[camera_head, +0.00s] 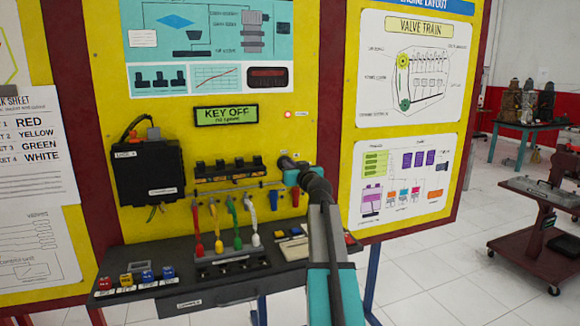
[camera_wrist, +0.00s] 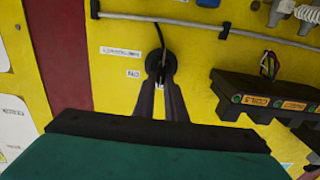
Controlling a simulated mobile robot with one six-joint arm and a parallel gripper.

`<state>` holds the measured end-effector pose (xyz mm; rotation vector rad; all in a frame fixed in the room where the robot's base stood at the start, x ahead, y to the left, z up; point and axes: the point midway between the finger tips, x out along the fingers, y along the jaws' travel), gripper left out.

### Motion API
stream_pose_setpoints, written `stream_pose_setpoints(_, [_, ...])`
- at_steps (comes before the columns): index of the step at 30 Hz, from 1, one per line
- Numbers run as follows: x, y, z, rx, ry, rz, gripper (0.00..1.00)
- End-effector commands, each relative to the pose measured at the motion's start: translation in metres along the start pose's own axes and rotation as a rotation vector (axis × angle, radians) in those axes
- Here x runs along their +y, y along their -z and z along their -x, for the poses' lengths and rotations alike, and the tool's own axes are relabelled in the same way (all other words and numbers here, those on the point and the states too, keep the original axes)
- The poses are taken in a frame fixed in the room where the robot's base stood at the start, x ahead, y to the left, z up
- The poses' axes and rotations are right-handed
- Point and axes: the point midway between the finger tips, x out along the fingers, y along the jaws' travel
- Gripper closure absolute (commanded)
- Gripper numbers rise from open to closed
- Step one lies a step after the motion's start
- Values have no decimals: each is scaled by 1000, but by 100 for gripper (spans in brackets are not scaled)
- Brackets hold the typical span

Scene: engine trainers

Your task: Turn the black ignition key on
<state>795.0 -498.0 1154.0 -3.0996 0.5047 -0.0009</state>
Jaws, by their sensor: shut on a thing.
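The black ignition key (camera_wrist: 160,64) sits in a round black switch on the yellow panel, seen in the wrist view. My gripper (camera_wrist: 161,84) has its two narrow black fingers shut on the key, one on each side. In the head view my gripper (camera_head: 287,163) reaches the panel right of the row of coils, and my arm and gripper hide most of the key there. The green display (camera_head: 226,115) on the panel reads KEY OFF.
Coils (camera_head: 229,168) and a thin grey rail (camera_head: 236,186) are left of the switch, with coloured plugs (camera_head: 237,224) below. A black shelf (camera_head: 190,275) juts out under the panel. A red cart (camera_head: 540,230) stands at the right, with clear floor between.

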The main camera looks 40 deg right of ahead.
Motion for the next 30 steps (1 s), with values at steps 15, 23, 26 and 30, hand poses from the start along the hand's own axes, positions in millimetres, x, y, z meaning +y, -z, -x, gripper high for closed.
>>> stream_pose_setpoints(15, [1,-2,0,-1,2,-149,100])
stream_pose_setpoints(23, [4,-2,0,-1,2,-341,100])
stream_pose_setpoints(26, [5,-2,0,-1,2,-428,100])
stream_pose_setpoints(30, [7,-3,0,-1,2,-554,100])
